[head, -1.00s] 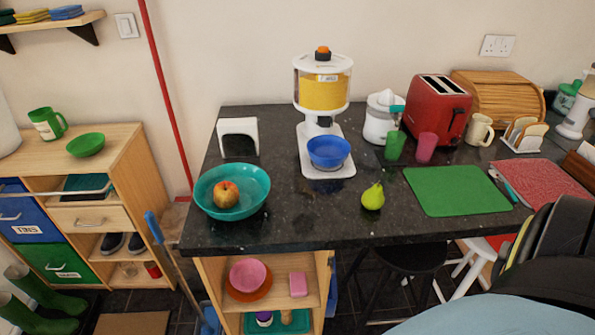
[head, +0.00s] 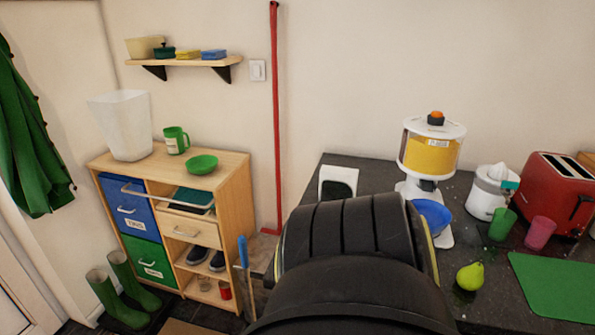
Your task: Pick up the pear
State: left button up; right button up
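The pear (head: 470,276) is yellow-green and stands on the dark granite counter near its front edge, at the right of the head view. It lies just left of the green mat (head: 560,284). A large black part of my own arm fills the lower middle of the view and covers the left part of the counter. The teal bowl with the apple is hidden now. Neither gripper's fingers can be seen.
A cereal dispenser (head: 431,152) with a blue bowl (head: 432,215) stands behind the pear. A white juicer (head: 487,193), green cup (head: 502,224), pink cup (head: 539,233) and red toaster (head: 558,198) stand to the right. A wooden cabinet (head: 225,222) is at the left.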

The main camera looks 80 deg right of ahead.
aim_at(470, 278)
jog(key=u, duration=0.1)
jog(key=k, duration=1.35)
jog(key=z, duration=1.05)
